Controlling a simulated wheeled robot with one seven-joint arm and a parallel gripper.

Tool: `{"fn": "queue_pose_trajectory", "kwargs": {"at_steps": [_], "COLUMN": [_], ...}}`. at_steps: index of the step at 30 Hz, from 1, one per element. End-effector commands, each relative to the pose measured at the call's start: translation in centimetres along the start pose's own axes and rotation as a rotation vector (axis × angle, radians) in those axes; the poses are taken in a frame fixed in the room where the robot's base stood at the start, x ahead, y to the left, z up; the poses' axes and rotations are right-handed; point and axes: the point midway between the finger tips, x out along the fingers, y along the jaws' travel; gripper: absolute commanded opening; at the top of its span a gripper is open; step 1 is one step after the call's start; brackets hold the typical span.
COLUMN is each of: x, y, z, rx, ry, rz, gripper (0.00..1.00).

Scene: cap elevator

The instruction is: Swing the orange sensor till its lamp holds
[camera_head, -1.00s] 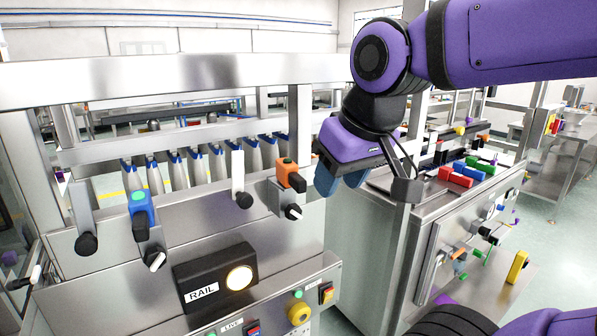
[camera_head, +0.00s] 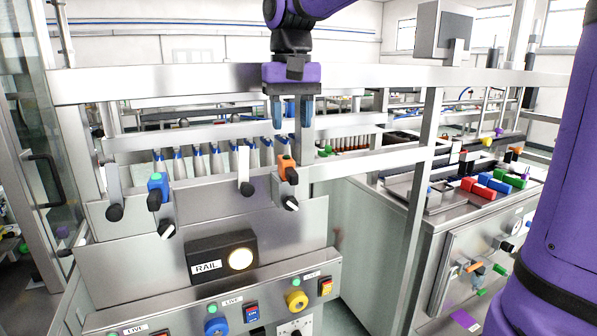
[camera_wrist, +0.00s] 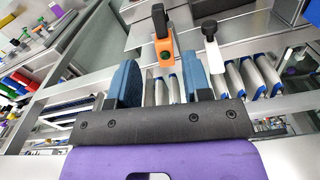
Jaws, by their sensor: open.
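The orange sensor (camera_head: 287,168) sits on a bracket at the right end of the machine's front panel, above a black-and-white knob (camera_head: 290,203). My gripper (camera_head: 291,122) points down above it, open and empty, its blue fingertips apart from the sensor. A black box marked RAIL (camera_head: 222,256) carries a round lamp glowing warm white.
A blue sensor (camera_head: 157,185) with a green top stands at the left of the panel. A metal lever with a black knob (camera_head: 245,188) stands just left of the orange sensor. A row of grey bottles (camera_head: 215,160) lies behind. A horizontal steel beam (camera_head: 180,83) crosses behind my gripper.

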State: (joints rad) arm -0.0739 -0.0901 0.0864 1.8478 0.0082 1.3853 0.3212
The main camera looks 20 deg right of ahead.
Motion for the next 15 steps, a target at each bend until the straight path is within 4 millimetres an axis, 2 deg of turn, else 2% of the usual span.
{"fn": "queue_pose_trajectory", "kwargs": {"at_steps": [5,15], "x": [2.3,8.1], "y": [0.0,0.1], "z": [0.1,0.1], "rx": [0.0,-0.001], "ry": [-0.002,-0.001], "rz": [0.001,0.001], "gripper": [0.45,0.45]}}
